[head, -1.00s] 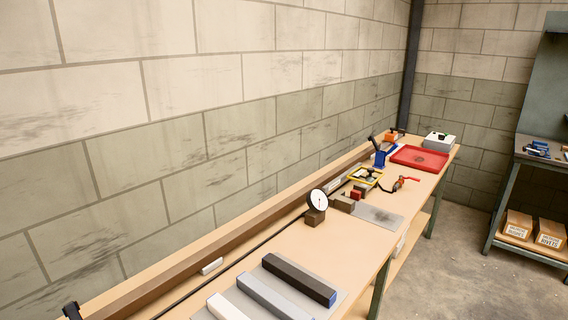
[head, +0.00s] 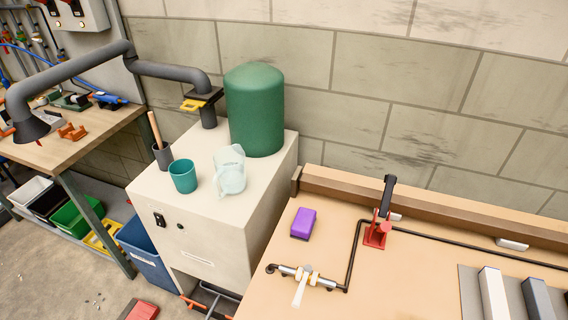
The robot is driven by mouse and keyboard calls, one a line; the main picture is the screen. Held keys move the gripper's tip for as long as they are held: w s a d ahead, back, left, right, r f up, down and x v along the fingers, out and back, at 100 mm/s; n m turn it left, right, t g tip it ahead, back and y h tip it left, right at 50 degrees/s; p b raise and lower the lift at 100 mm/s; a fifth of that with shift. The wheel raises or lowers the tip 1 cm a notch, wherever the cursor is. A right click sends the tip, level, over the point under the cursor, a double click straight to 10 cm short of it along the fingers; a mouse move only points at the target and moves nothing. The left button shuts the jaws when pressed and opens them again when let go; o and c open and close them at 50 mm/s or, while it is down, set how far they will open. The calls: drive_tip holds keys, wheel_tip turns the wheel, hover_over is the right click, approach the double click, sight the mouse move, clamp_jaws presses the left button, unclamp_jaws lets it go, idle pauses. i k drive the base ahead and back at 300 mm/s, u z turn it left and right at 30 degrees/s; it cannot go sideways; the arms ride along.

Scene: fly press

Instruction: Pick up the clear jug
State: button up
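The clear jug (head: 230,172) is a pale, see-through vessel standing on top of a cream cabinet (head: 215,212). It is in front of a large green cylinder (head: 254,112) and to the right of a teal cup (head: 183,176). My gripper is not in view, so its state does not show.
A dark pot with a wooden handle (head: 162,154) stands behind the teal cup. A grey duct (head: 75,65) crosses the upper left. The wooden bench (head: 330,240) at right holds a purple block (head: 303,223) and a red-based tool (head: 377,230). Bins (head: 75,218) sit under the left table.

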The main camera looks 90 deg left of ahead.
sight(232, 179)
drive_tip(key=u, duration=5.2)
drive_tip(key=i, duration=0.4)
drive_tip(key=z, duration=0.25)
